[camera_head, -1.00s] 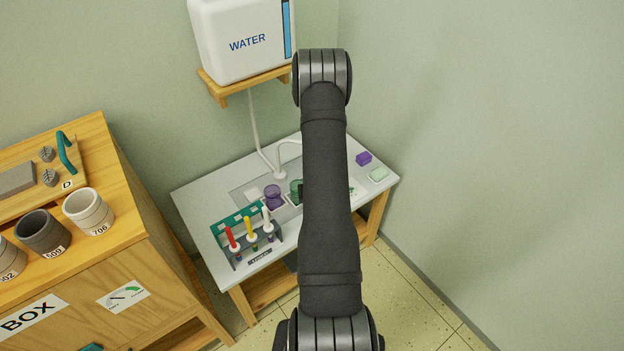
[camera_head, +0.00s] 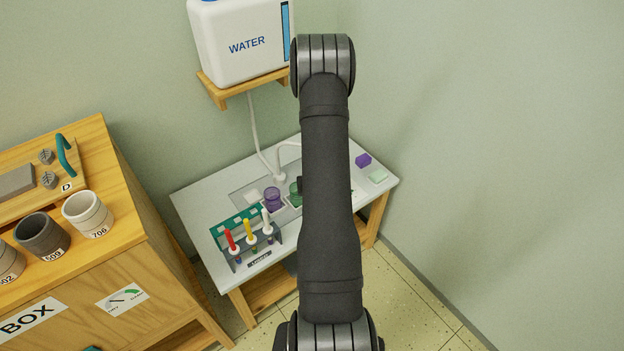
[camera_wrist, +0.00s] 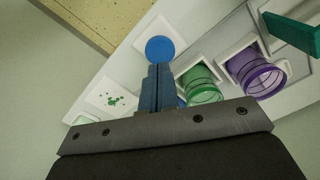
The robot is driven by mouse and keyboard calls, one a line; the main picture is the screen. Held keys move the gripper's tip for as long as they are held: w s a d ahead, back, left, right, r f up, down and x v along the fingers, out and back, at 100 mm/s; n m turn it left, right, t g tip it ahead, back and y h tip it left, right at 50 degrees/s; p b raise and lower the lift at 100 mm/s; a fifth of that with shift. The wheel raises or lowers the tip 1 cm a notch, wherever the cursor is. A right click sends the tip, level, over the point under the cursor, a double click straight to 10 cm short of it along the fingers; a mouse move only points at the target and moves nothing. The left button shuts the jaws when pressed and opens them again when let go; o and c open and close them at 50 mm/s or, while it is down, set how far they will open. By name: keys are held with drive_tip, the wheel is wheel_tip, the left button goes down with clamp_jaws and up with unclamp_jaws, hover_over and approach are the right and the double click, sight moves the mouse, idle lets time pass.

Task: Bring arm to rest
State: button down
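My gripper (camera_wrist: 158,86) shows in the wrist view with its two fingers together, and I see nothing held between them. It points down toward the white table (camera_head: 205,195). A blue round thing (camera_wrist: 160,48) shows just beyond the fingertips; it looks apart from them, but I cannot tell the gap. A green jar (camera_wrist: 201,86) and a purple jar (camera_wrist: 258,76) stand to the right of the fingers. In the head view my raised arm covers the gripper and part of the table.
A water tank (camera_head: 240,40) sits on a wall shelf (camera_head: 221,97) beside my arm's upper joint. A rack (camera_head: 252,248) with red, yellow and white tools stands on the table. A wooden cabinet (camera_head: 165,265) with cups (camera_head: 88,214) is at the left. The right wall side is open.

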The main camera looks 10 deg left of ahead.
drive_tip(key=shift+f, duration=1.65)
